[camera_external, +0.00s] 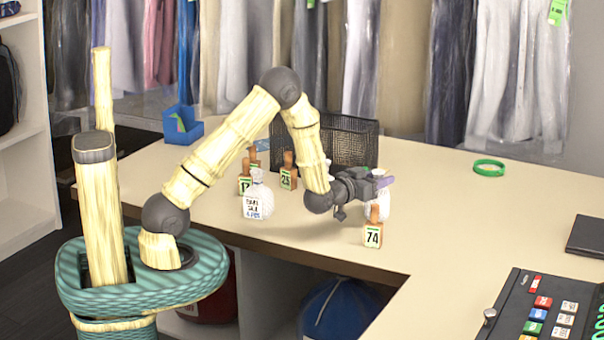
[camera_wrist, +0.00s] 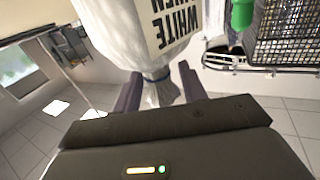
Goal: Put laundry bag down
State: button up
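My gripper (camera_external: 384,183) reaches out low over the counter, its purple fingers around the neck of a white laundry bag (camera_external: 378,208). In the wrist view the bag (camera_wrist: 135,30) fills the top middle, with upside-down lettering that includes "WHITE". Its gathered neck with a blue tie lies between the two fingers (camera_wrist: 160,92), which look closed on it. In the external view the bag is partly hidden behind a wooden number block marked 74 (camera_external: 372,235). I cannot tell whether the bag touches the counter.
Another white bag (camera_external: 257,200) with a printed label stands left on the counter (camera_external: 450,215). Number blocks (camera_external: 288,172) stand near it. A black mesh basket (camera_external: 345,140) is behind my arm, a blue holder (camera_external: 182,124) farther left. A green ring (camera_external: 489,168) lies right, amid clear surface.

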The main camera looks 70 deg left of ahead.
jog(key=shift+s+r, duration=0.1)
jog(key=shift+s, duration=0.05)
jog(key=p+v, duration=0.2)
jog(key=v, duration=0.9)
jog(key=shift+s+d, duration=0.2)
jog(key=shift+s, duration=0.1)
dwell(0.5)
